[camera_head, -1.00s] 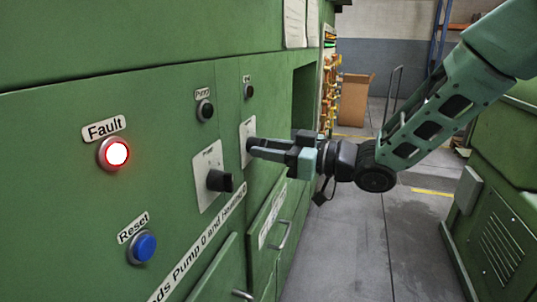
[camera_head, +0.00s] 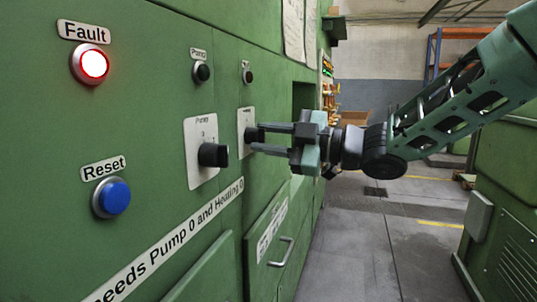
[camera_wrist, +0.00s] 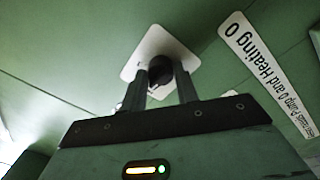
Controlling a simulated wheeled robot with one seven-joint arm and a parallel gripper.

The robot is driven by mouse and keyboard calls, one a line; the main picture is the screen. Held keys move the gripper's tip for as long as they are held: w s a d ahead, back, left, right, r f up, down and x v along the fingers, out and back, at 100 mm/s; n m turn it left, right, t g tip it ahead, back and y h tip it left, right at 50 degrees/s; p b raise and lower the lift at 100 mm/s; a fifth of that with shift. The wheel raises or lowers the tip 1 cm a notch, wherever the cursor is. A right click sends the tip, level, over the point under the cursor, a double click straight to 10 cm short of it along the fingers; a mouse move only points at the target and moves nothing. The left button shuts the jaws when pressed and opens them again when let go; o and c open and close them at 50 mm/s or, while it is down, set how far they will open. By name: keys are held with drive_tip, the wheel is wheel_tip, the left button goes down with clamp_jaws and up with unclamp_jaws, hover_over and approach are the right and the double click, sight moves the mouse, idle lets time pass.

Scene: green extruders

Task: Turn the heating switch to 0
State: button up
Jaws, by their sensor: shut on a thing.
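The heating switch (camera_head: 256,135) is a dark knob on a white plate on the green cabinet front. Its plate label is too small to read in the head view. My gripper (camera_head: 256,138) reaches in from the right, its two fingers one above the other around the knob. In the wrist view the fingers close on both sides of the round dark knob (camera_wrist: 160,72), in front of its white plate (camera_wrist: 150,48). The gripper is shut on the knob, and the knob's setting is hard to read.
The black pump switch (camera_head: 213,155) sits on a larger white plate to the left. The red Fault lamp (camera_head: 90,64) is lit above the blue Reset button (camera_head: 111,197). Small black buttons sit above the switches. A drawer handle (camera_head: 282,252) sticks out below. The floor aisle (camera_head: 370,250) is clear.

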drive_tip(key=shift+f+n+b, duration=0.2)
drive_tip(key=shift+n+b, duration=0.4)
drive_tip(key=shift+n, duration=0.1)
drive_tip(key=o, duration=1)
drive_tip(key=shift+c, duration=0.2)
drive_tip(key=shift+r, duration=0.1)
drive_tip(key=shift+d, duration=0.1)
drive_tip(key=v, duration=1.7)
drive_tip(key=shift+d, duration=0.1)
